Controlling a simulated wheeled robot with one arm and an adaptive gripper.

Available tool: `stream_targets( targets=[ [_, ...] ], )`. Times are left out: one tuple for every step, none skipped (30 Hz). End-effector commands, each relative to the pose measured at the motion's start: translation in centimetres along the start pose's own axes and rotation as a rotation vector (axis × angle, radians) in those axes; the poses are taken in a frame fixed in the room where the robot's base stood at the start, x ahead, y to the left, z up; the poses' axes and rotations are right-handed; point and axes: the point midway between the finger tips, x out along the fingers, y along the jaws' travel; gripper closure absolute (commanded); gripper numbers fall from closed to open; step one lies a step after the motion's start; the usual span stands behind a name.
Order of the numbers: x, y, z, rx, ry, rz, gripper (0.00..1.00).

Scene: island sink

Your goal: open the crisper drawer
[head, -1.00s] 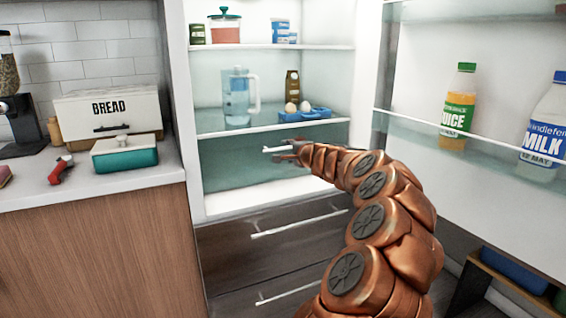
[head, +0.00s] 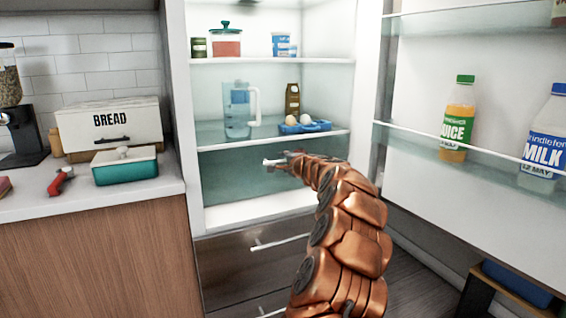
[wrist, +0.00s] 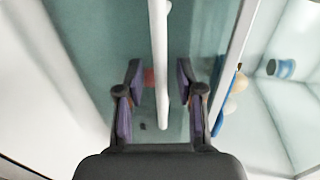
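The crisper drawer (head: 235,183) is a teal, glass-like front below the fridge's lower shelf. It looks closed. Its pale bar handle (head: 272,162) shows at the left of my gripper (head: 287,160) in the head view. In the wrist view, the white handle (wrist: 160,45) runs down between the two fingers of my gripper (wrist: 160,80). The fingers are open, with a gap on both sides of the bar. My arm hides the right part of the drawer front in the head view.
The fridge door (head: 420,190) stands open at the right, with juice (head: 457,120) and milk (head: 545,135) on its rack. Above the drawer are a jug (head: 238,112) and a blue egg tray (head: 305,127). Another drawer handle (head: 280,243) is below. A counter (head: 100,200) stands left.

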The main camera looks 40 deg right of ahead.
Motion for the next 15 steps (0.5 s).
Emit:
stream_targets(
  targets=[
    [0.24,0.0,-0.07,0.0,0.001,0.0,0.63],
    [0.34,-0.03,-0.07,0.0,0.001,-0.001,0.63],
    [0.46,-0.06,-0.05,0.0,0.001,-0.001,0.63],
    [0.53,-0.08,-0.04,0.0,0.001,-0.002,0.63],
    [0.58,-0.1,-0.03,0.0,0.001,-0.002,0.63],
    [0.64,-0.11,-0.01,0.0,0.0,-0.002,0.63],
    [0.67,-0.12,0.0,0.0,0.0,-0.002,0.63],
    [0.68,-0.13,0.01,0.0,0.0,-0.002,0.63],
    [0.7,-0.12,0.02,0.0,0.0,-0.002,0.63],
    [0.7,-0.13,0.02,0.0,0.0,-0.002,0.63],
    [0.7,-0.12,0.03,0.0,0.0,-0.002,0.63],
    [0.7,-0.11,0.03,0.0,0.0,-0.002,0.63],
    [0.7,-0.1,0.03,0.0,0.0,-0.002,0.63],
    [0.7,-0.1,0.03,0.0,0.0,-0.002,0.63],
    [0.7,-0.09,0.03,0.0,0.0,-0.002,0.64]
  ],
)
